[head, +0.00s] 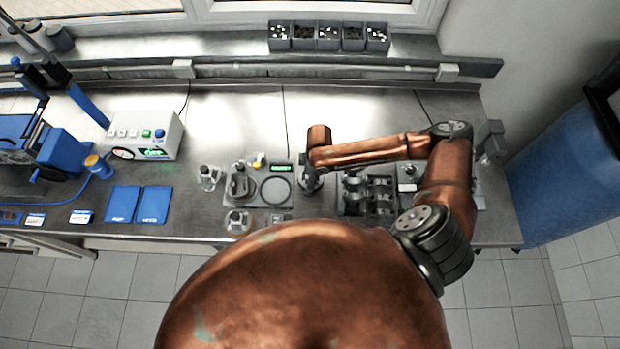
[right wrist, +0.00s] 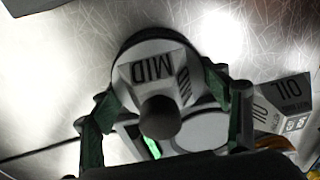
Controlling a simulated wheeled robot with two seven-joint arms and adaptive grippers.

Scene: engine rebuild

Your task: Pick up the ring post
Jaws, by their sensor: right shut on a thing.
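The ring post (right wrist: 150,72), a pale block lettered MID with a dark round knob on top, stands out in the right wrist view between my fingers. My right gripper (right wrist: 162,106) is shut on it, with a green-padded finger on either side. In the head view my right gripper (head: 312,182) is just right of the grey scale, and the post cannot be made out under it. A similar pale block lettered OIL (right wrist: 288,92) stands to the right in the wrist view. My left gripper is in neither view.
The grey scale (head: 283,208) with a green display is left of my right gripper. A dark slotted rack (head: 352,208) is close on its right. Small fixtures (head: 208,178) stand left of the scale. Blue mats (head: 122,203) and a white control box (head: 146,135) are further left. The bench behind is clear.

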